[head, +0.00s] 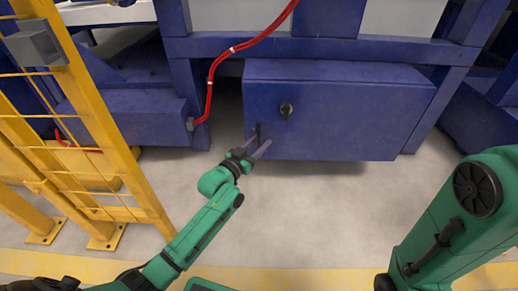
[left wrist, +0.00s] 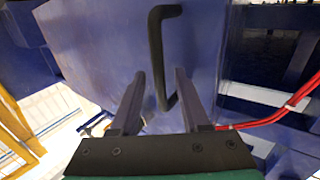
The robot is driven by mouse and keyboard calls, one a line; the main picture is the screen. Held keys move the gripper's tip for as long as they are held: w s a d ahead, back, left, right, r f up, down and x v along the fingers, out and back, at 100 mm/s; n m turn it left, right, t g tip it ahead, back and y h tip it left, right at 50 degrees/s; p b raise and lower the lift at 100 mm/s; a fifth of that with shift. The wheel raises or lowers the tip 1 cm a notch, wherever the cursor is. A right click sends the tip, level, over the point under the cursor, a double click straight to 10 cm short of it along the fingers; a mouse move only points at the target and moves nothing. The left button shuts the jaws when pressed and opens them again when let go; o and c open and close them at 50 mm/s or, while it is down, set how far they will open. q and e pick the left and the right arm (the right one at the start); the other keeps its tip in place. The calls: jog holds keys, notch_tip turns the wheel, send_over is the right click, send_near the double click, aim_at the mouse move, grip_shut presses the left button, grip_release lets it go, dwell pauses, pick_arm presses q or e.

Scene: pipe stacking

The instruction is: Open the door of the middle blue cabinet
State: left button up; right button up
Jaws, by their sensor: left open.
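The middle blue cabinet (head: 350,112) hangs low under the blue frame, and its door looks shut. A black knob (head: 286,110) sits on its front face. The black bar handle (left wrist: 155,45) is at the left side of the front, small and partly hidden behind my gripper in the head view. My left gripper (head: 260,141) is open at the handle. In the left wrist view its two fingers (left wrist: 160,75) stand either side of the handle's lower end, with gaps visible. Whether they touch it, I cannot tell. My right gripper is out of view; only its green arm shows.
A yellow fence (head: 98,115) stands at the left, close to my left arm. A red cable (head: 212,85) runs down left of the cabinet. Other blue units (head: 140,115) flank it. The grey floor (head: 310,205) in front of the cabinet is clear.

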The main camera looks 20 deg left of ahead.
pick_arm(q)
grip_shut()
dwell(1.4)
